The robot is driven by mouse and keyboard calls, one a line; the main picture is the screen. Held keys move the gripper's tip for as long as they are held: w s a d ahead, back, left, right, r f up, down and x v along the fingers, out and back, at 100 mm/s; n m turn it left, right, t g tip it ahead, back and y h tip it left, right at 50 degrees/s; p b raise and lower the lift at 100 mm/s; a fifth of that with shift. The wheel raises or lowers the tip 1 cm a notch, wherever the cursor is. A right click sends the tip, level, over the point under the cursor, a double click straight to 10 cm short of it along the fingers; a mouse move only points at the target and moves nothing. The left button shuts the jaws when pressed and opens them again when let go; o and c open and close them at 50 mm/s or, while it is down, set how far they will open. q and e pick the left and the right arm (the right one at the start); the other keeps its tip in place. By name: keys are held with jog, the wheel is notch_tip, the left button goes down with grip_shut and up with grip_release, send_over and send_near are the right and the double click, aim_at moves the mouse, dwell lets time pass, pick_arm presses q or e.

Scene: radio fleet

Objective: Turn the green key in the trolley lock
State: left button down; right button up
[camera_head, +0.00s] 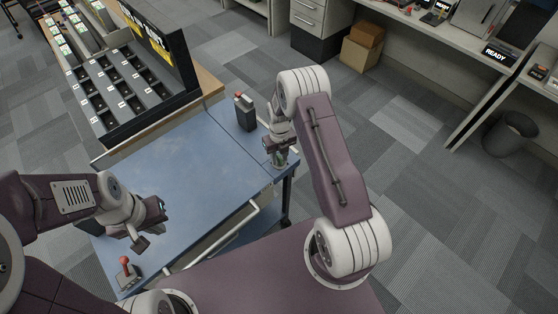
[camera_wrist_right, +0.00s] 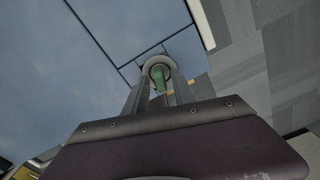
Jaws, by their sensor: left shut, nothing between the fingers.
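The green key (camera_wrist_right: 158,78) shows in the right wrist view inside a pale round lock collar (camera_wrist_right: 155,62) at the corner of the blue trolley top (camera_head: 175,165). My right gripper (camera_head: 280,158) points down over this trolley corner. Its two fingers stand on either side of the key, closed on it. In the head view the key is a small green patch, mostly hidden by the gripper. I cannot tell the key's turn angle. My left gripper (camera_head: 141,242) is shut and empty above the near left part of the trolley top.
A dark radio (camera_head: 245,113) stands on the trolley near the lock. A red-knobbed lever (camera_head: 125,263) is at the near left corner. A black slotted rack (camera_head: 120,85) stands behind the trolley. The middle of the trolley top is clear. A bin (camera_head: 510,133) stands at right.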

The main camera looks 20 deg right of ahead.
jog(key=shift+r, duration=0.15)
notch_tip(320, 180, up, 8)
jog(key=shift+r+b, duration=0.25)
jog(key=shift+b, duration=0.4)
jog(key=shift+r, duration=0.15)
